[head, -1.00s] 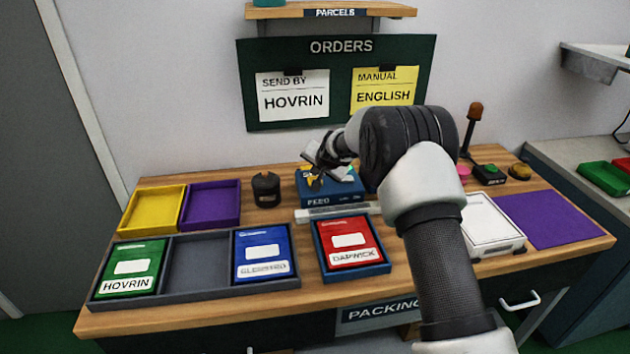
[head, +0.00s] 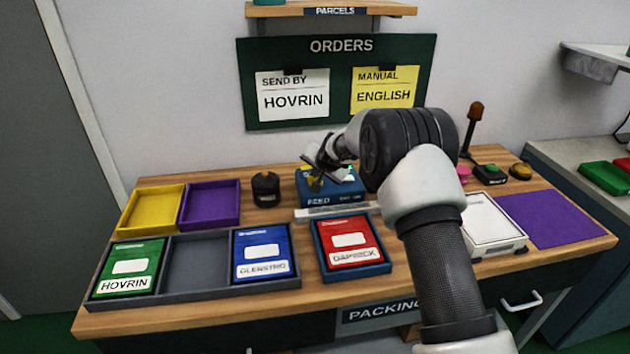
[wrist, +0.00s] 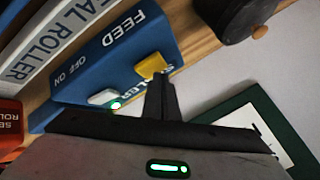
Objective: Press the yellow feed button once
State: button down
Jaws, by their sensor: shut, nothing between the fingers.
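The yellow feed button (wrist: 150,65) stands on the blue sealer box (wrist: 115,52), beside the word FEED. The blue box also shows in the head view (head: 333,200), behind the red pack's tray. My gripper (wrist: 158,82) is shut and empty, with its tip right at the near edge of the yellow button. I cannot tell whether it touches or presses the button.
A white OFF/ON switch (wrist: 102,97) and a lit green light (wrist: 116,105) sit close beside the button. A seal roller bar (head: 332,213) lies in front of the box. A black round object (head: 266,190) stands to its left.

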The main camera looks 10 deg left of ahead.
jog(key=shift+f+b, duration=0.4)
jog(key=shift+f, duration=0.15)
dwell(0.5)
jog(key=shift+r+p, duration=0.5)
jog(key=shift+r, duration=0.45)
jog(key=shift+r, duration=0.1)
jog(key=shift+r+p, duration=1.4)
jog(key=shift+r, duration=1.05)
